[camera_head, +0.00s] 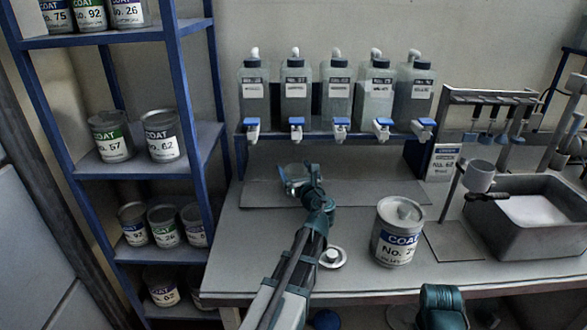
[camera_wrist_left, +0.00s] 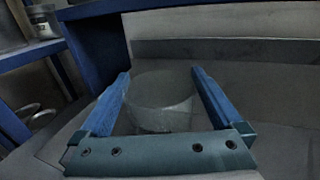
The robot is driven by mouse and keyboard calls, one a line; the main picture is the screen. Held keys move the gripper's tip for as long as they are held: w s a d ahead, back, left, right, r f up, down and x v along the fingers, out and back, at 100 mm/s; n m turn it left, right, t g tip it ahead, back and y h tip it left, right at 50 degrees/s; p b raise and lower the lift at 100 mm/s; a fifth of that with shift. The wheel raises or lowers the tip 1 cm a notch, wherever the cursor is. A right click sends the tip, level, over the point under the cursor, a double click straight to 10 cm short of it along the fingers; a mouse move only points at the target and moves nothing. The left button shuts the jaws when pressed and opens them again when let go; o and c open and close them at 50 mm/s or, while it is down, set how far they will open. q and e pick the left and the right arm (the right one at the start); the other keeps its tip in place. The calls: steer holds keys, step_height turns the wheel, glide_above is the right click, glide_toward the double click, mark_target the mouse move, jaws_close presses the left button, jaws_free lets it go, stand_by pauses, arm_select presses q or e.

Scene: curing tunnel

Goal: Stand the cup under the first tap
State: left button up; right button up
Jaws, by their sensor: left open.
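The cup (camera_head: 293,173) is a clear, see-through vessel standing on the mat below the row of taps, toward its left end. In the left wrist view the cup (camera_wrist_left: 160,98) is between the two blue fingers of my left gripper (camera_wrist_left: 160,77). The fingers are open on either side of it; whether either touches it I cannot tell. In the head view my left gripper (camera_head: 297,183) partly hides the cup. The leftmost tap (camera_head: 251,128) has a blue handle and hangs behind and a little left of the cup.
Several bottles (camera_head: 296,90) stand on a blue shelf above the taps. A labelled can (camera_head: 398,232) and a small round lid-like piece (camera_head: 333,256) are on the table. A grey basin (camera_head: 530,212) is at the right. A blue rack (camera_head: 199,150) holds cans at the left.

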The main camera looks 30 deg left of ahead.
arm_select(q)
steer(key=v, duration=1.1)
steer(key=shift+s+d, duration=0.1)
